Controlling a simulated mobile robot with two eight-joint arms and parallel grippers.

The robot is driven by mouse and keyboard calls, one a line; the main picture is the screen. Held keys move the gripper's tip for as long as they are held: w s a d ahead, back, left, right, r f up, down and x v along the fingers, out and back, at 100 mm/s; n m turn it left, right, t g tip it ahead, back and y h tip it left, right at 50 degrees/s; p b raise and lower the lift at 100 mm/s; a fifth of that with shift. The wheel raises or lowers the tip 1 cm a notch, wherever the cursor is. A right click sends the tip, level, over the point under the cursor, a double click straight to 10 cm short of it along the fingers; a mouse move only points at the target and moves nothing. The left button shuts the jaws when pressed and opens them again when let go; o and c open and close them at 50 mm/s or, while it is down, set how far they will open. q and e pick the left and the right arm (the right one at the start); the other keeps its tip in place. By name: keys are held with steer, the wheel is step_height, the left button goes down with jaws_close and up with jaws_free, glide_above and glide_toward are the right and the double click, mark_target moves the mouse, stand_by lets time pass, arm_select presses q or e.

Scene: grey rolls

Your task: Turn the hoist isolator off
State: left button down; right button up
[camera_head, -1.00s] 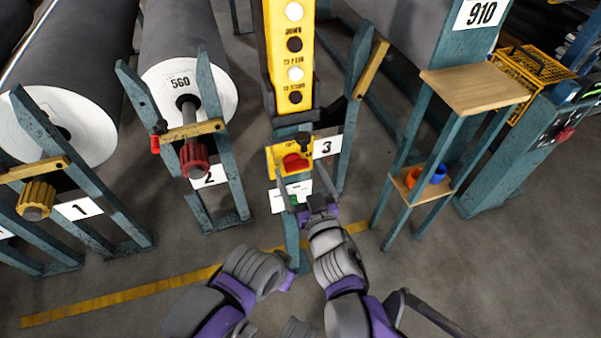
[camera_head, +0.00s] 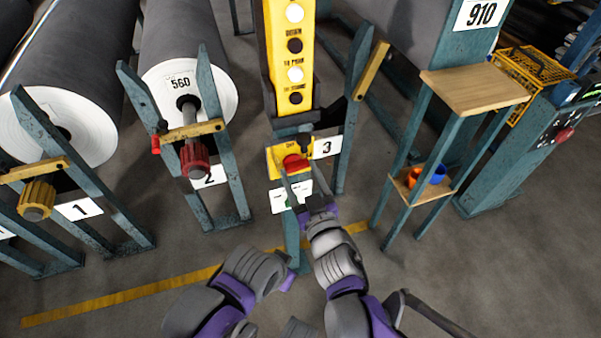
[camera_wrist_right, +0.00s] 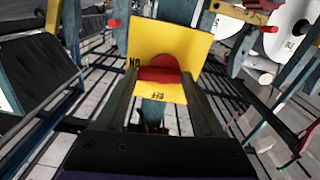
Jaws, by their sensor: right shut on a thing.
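The isolator is a yellow plate (camera_head: 274,158) with a red handle (camera_head: 295,162), on a teal post below the tall yellow button panel. In the right wrist view the red handle (camera_wrist_right: 160,74) lies roughly across the yellow plate (camera_wrist_right: 180,42). There, the lettering appears upside down, with ON at the left and OFF at the bottom. My right gripper (camera_head: 298,178) reaches up from below with its grey fingers at the handle. In the wrist view its fingertips (camera_wrist_right: 160,84) are on either side of the handle, shut on it. My left arm is folded low; its gripper is not visible.
Rolls on teal stands fill the left, with a red knob (camera_head: 194,160) and a yellow knob (camera_head: 37,200). A wood-topped stand (camera_head: 475,88) with blue and orange items is at right. A dark fitting (camera_head: 306,140) sits close above the plate. The floor in front is open.

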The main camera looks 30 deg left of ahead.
steer(key=n+p, duration=0.1)
steer(key=n, duration=0.3)
steer(key=shift+r, duration=0.15)
steer(key=n+p, duration=0.1)
steer(key=n, duration=0.5)
steer(key=n+p, duration=0.1)
steer(key=n, duration=0.1)
steer(key=shift+s+a+r, duration=0.1)
steer(key=shift+s+r, duration=0.05)
steer(key=shift+n+p, duration=0.95)
steer(key=shift+n, duration=1.25)
steer(key=o, duration=1.4)
steer(key=shift+s, duration=0.1)
steer(key=v, duration=1)
steer(key=shift+s+d, duration=0.2)
steer(key=shift+d, duration=0.05)
